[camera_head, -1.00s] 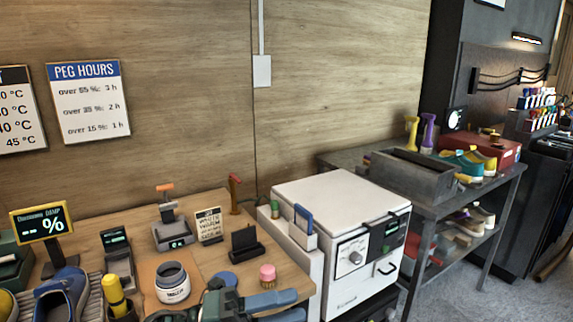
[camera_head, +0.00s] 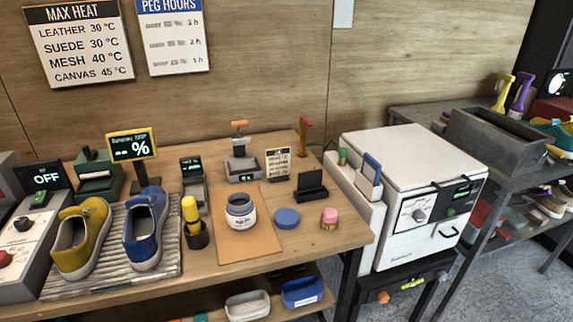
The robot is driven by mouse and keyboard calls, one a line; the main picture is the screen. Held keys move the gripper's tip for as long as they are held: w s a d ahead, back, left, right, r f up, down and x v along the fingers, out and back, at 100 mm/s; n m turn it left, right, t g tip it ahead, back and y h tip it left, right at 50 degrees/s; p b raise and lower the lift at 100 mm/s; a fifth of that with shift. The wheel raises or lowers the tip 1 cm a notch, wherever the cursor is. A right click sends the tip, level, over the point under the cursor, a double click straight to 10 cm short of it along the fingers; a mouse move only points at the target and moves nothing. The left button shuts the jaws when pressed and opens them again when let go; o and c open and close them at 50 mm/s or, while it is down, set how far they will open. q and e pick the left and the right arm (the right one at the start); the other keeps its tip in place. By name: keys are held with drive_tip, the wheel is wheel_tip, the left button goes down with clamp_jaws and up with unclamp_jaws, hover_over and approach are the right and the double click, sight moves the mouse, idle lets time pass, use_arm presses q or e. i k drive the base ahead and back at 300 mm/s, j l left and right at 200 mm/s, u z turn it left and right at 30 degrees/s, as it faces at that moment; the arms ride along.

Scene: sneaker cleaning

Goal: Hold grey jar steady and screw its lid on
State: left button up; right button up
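The grey jar (camera_head: 241,211) stands upright and open on an orange-brown mat (camera_head: 235,252) on the wooden bench. It has a white label and a dark opening. A flat blue lid (camera_head: 287,218) lies on the bench just right of the mat, apart from the jar. Neither of my grippers shows in the head view now.
A pink-topped brush (camera_head: 329,218) stands right of the lid, near the bench's right end. A yellow-handled tool in a dark cup (camera_head: 197,232) stands left of the mat. A yellow shoe (camera_head: 81,238) and a blue shoe (camera_head: 146,228) rest on a ribbed mat (camera_head: 110,285). A white machine (camera_head: 410,200) stands right.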

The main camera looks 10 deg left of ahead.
sight(240, 210)
drive_tip(key=i+u, duration=0.15)
drive_tip(key=u, duration=0.2)
drive_tip(key=i+l+u, duration=0.15)
drive_tip(key=u, duration=0.2)
drive_tip(key=i+l+u, duration=0.15)
drive_tip(key=u, duration=0.2)
